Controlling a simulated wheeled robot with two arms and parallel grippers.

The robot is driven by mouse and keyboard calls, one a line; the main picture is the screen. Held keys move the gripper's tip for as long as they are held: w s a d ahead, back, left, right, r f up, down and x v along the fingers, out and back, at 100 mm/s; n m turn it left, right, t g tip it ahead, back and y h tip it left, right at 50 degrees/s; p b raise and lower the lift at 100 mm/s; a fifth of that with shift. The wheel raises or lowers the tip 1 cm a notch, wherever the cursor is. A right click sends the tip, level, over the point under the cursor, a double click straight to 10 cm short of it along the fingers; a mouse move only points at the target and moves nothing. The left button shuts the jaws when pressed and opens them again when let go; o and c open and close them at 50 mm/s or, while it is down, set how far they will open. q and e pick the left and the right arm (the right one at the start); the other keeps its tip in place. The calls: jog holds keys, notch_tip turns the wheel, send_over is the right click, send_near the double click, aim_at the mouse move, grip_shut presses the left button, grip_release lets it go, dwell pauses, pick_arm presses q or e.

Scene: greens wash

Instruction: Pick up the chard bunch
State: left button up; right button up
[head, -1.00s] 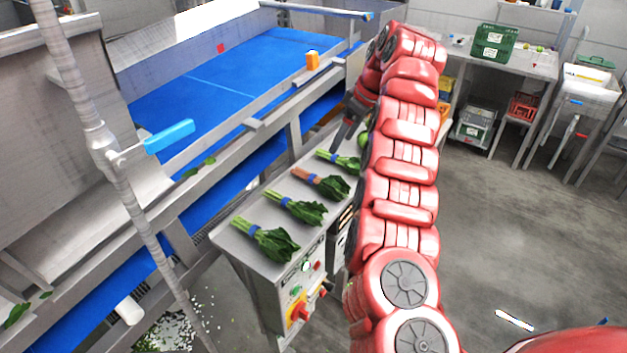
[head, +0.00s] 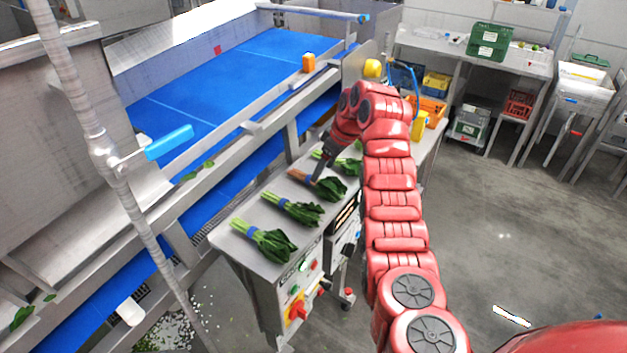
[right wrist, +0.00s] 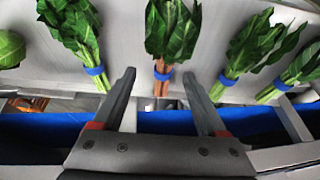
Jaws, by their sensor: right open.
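The chard bunch (head: 329,188) has dark green leaves, orange-red stems and a blue band. It lies on the steel bench between other leafy bunches. In the right wrist view the chard bunch (right wrist: 172,32) is at top centre, stems towards me. My right gripper (head: 317,176) is at its stem end and partly covers it. In the right wrist view my right gripper (right wrist: 160,76) is open, with the stems and band lined up between its fingertips. Whether the fingers touch the chard is not clear. My left gripper is not in view.
Green-stemmed bunches lie close by on both sides: one beyond (head: 350,166), and nearer ones (head: 292,208) and (head: 264,241). A round green vegetable (right wrist: 10,48) is at the wrist view's left edge. The blue conveyor (head: 225,90) runs left of the steel bench (head: 262,268).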

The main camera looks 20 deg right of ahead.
aim_at(318, 182)
jog(key=shift+a+f+p, duration=0.1)
jog(key=shift+a+p, duration=0.1)
jog(key=shift+p, duration=0.2)
jog(key=shift+w+a+f+p, duration=0.3)
jog(key=shift+a+f+p, duration=0.3)
jog(key=shift+f+p, duration=0.45)
jog(key=shift+p+x, duration=0.4)
jog(key=shift+x, duration=0.65)
jog(key=shift+w+f, duration=0.1)
jog(key=shift+f, duration=0.05)
jog(key=shift+d, duration=0.1)
grip_shut()
